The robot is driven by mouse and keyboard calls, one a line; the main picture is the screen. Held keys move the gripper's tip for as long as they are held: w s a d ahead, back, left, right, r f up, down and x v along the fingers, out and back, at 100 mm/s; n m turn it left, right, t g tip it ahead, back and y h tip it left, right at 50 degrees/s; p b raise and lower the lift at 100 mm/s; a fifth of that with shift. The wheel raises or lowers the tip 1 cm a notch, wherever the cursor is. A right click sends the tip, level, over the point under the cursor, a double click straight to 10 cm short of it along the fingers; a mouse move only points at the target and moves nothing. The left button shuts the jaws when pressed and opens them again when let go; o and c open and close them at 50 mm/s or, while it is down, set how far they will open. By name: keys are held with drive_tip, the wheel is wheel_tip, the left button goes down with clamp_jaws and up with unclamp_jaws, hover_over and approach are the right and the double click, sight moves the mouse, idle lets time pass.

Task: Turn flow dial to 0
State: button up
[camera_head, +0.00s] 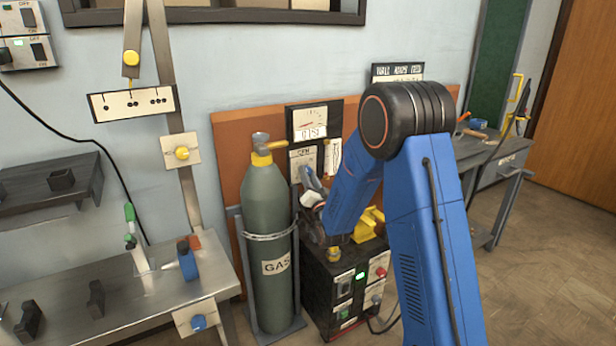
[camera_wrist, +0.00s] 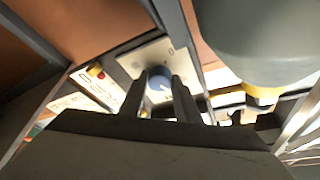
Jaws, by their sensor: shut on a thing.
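The flow dial (camera_wrist: 158,77) is a round blue-grey knob on a pale plate (camera_wrist: 150,53) in the wrist view. A small 0-like mark shows near the plate's top edge. My gripper (camera_wrist: 160,90) has one finger on each side of the dial and is shut on it. A pale mark shows on the dial face, but its exact setting is unclear.
The green-grey gas cylinder (camera_head: 268,211) stands close left of my gripper. A black welder box (camera_head: 340,287) with switches and a green light is below my wrist. A metal bench (camera_head: 115,305) is at left, another workbench (camera_head: 490,150) at right. Open floor lies at lower right.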

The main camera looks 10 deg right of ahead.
drive_tip(key=n+g+y, duration=0.1)
drive_tip(key=n+y, duration=0.2)
drive_tip(key=n, duration=0.3)
drive_tip(key=n+g+y, duration=0.1)
drive_tip(key=n+y, duration=0.2)
drive_tip(key=n, duration=0.4)
drive_tip(key=d+n+g+y, duration=0.1)
drive_tip(key=n+y, duration=0.2)
drive_tip(key=n, duration=0.4)
drive_tip(key=shift+w, duration=0.15)
drive_tip(key=n+g, duration=0.2)
drive_tip(key=n, duration=0.3)
drive_tip(key=n+g+y, duration=0.1)
drive_tip(key=n+g, duration=0.1)
drive_tip(key=n, duration=0.3)
drive_tip(key=shift+d+r, duration=0.1)
drive_tip(key=shift+r, duration=0.1)
drive_tip(key=o, duration=1)
drive_tip(key=shift+o, duration=0.2)
drive_tip(key=v, duration=1.7)
drive_tip(key=shift+d, duration=0.3)
